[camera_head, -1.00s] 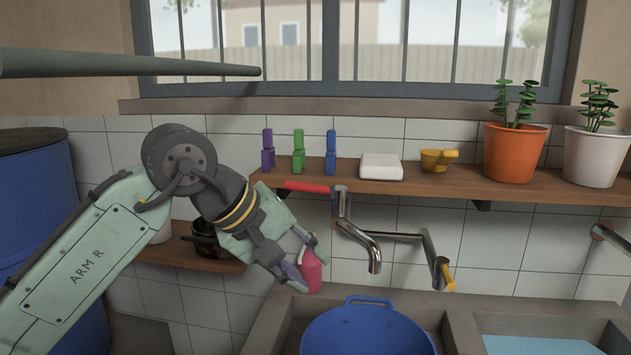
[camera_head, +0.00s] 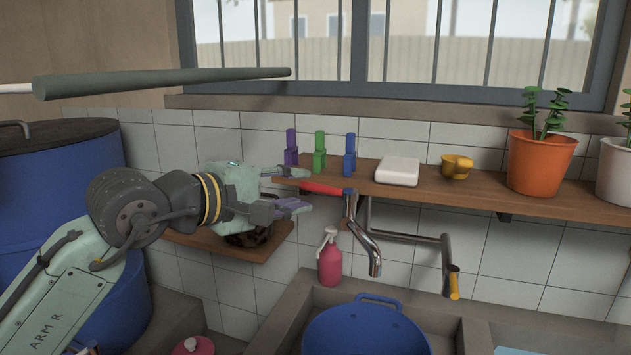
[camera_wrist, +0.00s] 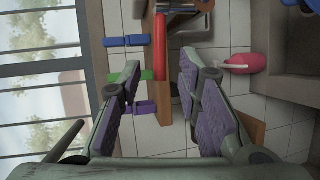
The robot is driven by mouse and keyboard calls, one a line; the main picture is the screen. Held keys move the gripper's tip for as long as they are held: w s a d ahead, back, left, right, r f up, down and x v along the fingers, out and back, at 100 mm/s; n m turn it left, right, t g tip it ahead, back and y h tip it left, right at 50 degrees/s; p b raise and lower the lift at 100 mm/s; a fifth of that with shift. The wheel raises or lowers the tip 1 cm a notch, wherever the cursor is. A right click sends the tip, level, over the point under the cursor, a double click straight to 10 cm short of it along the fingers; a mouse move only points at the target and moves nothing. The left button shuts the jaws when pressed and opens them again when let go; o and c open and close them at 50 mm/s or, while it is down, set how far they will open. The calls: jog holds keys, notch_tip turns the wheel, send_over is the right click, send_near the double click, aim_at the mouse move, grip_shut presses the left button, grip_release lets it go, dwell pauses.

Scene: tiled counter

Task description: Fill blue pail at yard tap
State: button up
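No water stream shows. The tap's red lever (camera_head: 326,189) points left under the shelf edge. My gripper (camera_head: 305,190) is open and empty at the lever's left end, one finger above its level and one below. In the wrist view the red lever (camera_wrist: 160,62) lies beyond and between the spread purple-padded fingers. I cannot tell whether they touch it. The pail's inside is mostly cut off by the frame.
A pink spray bottle (camera_head: 330,262) stands on the basin ledge below my gripper. A second pipe with a yellow end (camera_head: 454,284) hangs to the right. The shelf (camera_head: 470,190) above holds coloured clips, a white block (camera_head: 397,171), a yellow cup (camera_head: 457,167) and potted plants.

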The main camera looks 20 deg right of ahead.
aim_at(312, 188)
jog(key=p+x, duration=0.1)
jog(key=x, duration=0.4)
jog(key=shift+w+d, duration=0.15)
jog(key=shift+c, duration=0.5)
grip_shut()
